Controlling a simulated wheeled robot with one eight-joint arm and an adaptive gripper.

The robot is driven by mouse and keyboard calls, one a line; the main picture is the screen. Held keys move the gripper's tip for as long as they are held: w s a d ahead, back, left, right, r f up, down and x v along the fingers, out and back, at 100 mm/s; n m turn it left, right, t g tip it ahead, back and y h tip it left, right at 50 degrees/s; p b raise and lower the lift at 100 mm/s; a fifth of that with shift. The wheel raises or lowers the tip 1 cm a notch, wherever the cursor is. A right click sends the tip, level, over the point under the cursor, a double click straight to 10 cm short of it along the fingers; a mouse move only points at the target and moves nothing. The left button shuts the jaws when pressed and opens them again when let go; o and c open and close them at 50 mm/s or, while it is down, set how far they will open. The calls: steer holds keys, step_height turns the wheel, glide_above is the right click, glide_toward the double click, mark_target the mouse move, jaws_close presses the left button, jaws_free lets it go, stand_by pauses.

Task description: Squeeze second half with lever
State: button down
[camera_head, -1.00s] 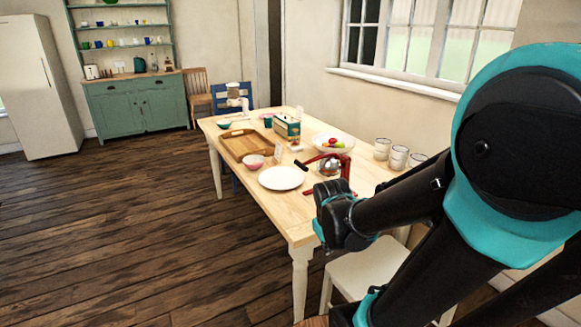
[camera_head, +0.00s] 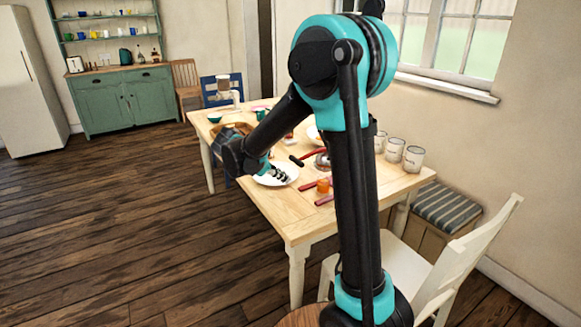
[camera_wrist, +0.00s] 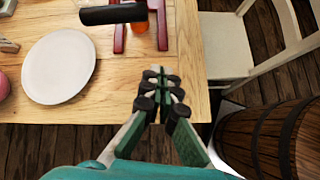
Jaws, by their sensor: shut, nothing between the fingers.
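The citrus press shows partly in the head view, with a red lever arm (camera_head: 313,153) ending in a black grip (camera_head: 296,161); my arm hides much of its frame. In the wrist view the black grip (camera_wrist: 113,14) lies across the top edge above the red base legs (camera_wrist: 162,27). An orange-coloured item (camera_wrist: 140,24) sits between the legs; I cannot tell whether it is fruit or a cup. My gripper (camera_wrist: 161,88) is shut and empty, above the table's edge in the wrist view and apart from the grip. In the head view my gripper (camera_head: 280,174) appears over the plate.
A white plate (camera_wrist: 60,68) lies on the wooden table (camera_head: 285,215). White canisters (camera_head: 413,158) stand at the table's right. A white chair (camera_head: 450,270) stands near the front right. A wooden barrel (camera_wrist: 275,140) shows in the wrist view. The floor left of the table is clear.

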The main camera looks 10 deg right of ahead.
steer(key=w+a+r+n+h, duration=0.1)
steer(key=w+a+r+n, duration=0.15)
steer(key=a, duration=0.25)
steer(key=w+d+f, duration=0.2)
steer(key=w+d, duration=0.2)
steer(key=d, duration=0.4)
steer(key=shift+w+d+f+n+t, duration=0.15)
steer(key=shift+d+f+n+t, duration=0.15)
steer(key=shift+n+t, duration=0.1)
steer(key=shift+r, duration=0.1)
